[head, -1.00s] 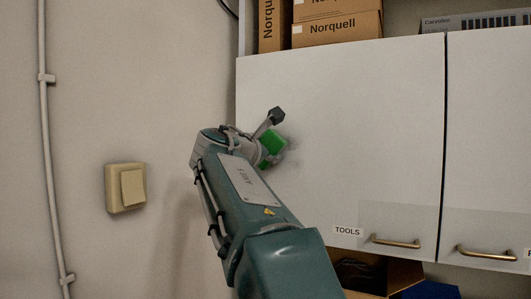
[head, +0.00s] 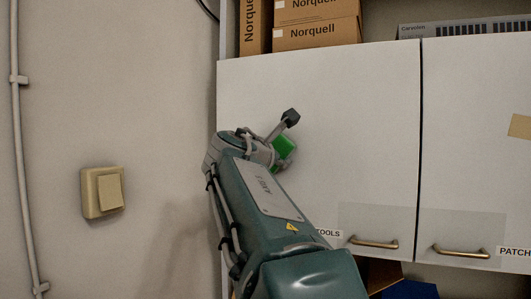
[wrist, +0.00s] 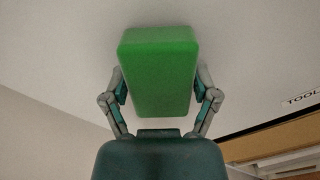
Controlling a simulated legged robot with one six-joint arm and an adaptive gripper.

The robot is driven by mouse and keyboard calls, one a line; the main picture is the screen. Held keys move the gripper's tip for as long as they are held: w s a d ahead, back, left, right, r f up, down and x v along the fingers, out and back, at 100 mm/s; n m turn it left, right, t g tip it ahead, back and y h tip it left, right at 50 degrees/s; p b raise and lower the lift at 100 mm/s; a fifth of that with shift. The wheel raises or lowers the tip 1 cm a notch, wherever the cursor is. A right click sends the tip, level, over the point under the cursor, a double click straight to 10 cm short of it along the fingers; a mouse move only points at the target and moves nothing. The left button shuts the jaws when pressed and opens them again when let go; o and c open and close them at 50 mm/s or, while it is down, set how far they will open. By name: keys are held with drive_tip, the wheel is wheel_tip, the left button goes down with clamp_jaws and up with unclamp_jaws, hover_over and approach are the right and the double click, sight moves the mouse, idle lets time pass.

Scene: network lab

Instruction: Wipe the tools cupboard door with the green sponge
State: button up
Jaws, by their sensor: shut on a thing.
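The tools cupboard door (head: 350,110) is the pale left-hand door in the head view, with a TOOLS label (head: 328,233) and a metal handle (head: 374,243) at its lower right. The green sponge (head: 284,150) is in front of the door's left part; it also fills the middle of the wrist view (wrist: 158,72). My gripper (wrist: 160,90) is shut on the sponge, one finger at each side. The sponge's far face is hidden, so I cannot tell for sure whether it touches the door. My arm hides the door's lower left.
A second door (head: 475,130) with its own handle (head: 460,251) adjoins on the right. Norquell boxes (head: 317,32) stand on top of the cupboard. A light switch (head: 103,192) and a pipe (head: 22,150) are on the left wall. A brown box (head: 384,275) is below the doors.

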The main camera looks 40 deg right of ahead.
drive_tip(key=shift+s+d, duration=0.2)
drive_tip(key=shift+s, duration=0.3)
drive_tip(key=w+a, duration=0.3)
drive_tip(key=w, duration=0.4)
drive_tip(key=shift+w, duration=0.15)
idle(0.3)
drive_tip(key=shift+v, duration=3)
drive_tip(key=shift+v, duration=1.5)
